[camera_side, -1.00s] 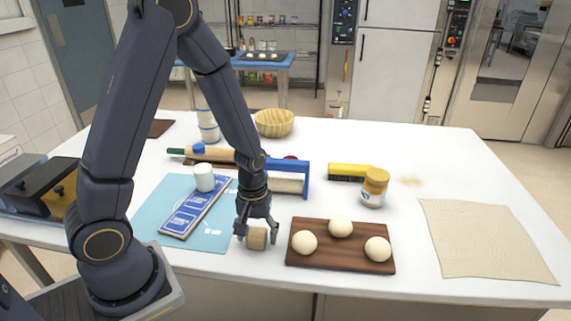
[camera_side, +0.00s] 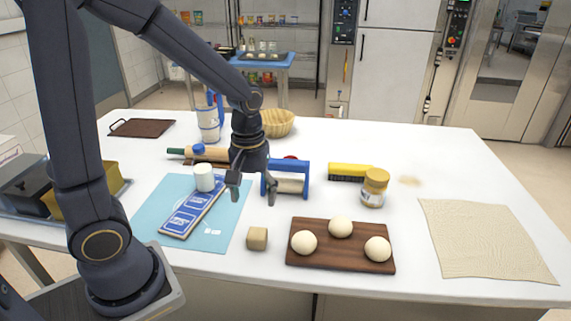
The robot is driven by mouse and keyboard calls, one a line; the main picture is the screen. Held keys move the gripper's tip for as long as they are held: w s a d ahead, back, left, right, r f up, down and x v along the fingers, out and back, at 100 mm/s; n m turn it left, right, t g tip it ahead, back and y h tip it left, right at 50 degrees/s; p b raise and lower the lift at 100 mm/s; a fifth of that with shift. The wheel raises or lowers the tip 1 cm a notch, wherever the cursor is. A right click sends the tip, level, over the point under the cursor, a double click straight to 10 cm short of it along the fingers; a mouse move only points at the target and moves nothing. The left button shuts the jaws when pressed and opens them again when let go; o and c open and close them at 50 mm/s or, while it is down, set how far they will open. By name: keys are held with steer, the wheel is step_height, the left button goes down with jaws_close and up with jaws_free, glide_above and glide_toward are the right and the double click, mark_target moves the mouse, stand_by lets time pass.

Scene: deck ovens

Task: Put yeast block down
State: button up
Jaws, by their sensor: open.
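The yeast block (camera_side: 257,238) is a small tan cube. It rests on the white table between the blue mat and the dark wooden board, touching neither. My gripper (camera_side: 253,197) is open and empty. It hangs above and behind the block, clear of it, in front of the blue-framed roller.
The blue mat (camera_side: 231,224) bears a blue-and-white panel (camera_side: 190,210) and a white cylinder (camera_side: 204,178). The wooden board (camera_side: 341,262) holds three dough balls. A jar (camera_side: 375,188), a yellow-black brush (camera_side: 349,172) and the blue-framed roller (camera_side: 304,179) stand behind. A beige cloth (camera_side: 485,243) lies right.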

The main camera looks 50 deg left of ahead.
steer(key=s+d+r+m+t, duration=0.2)
steer(key=s+r+m+t, duration=0.3)
steer(key=s+r+m, duration=0.3)
step_height(320, 180, up, 5)
steer(key=shift+d+f+m+t, duration=0.15)
steer(key=shift+d+m+t, duration=0.15)
steer(key=shift+m, duration=0.1)
steer(key=shift+s, duration=0.1)
stand_by(0.5)
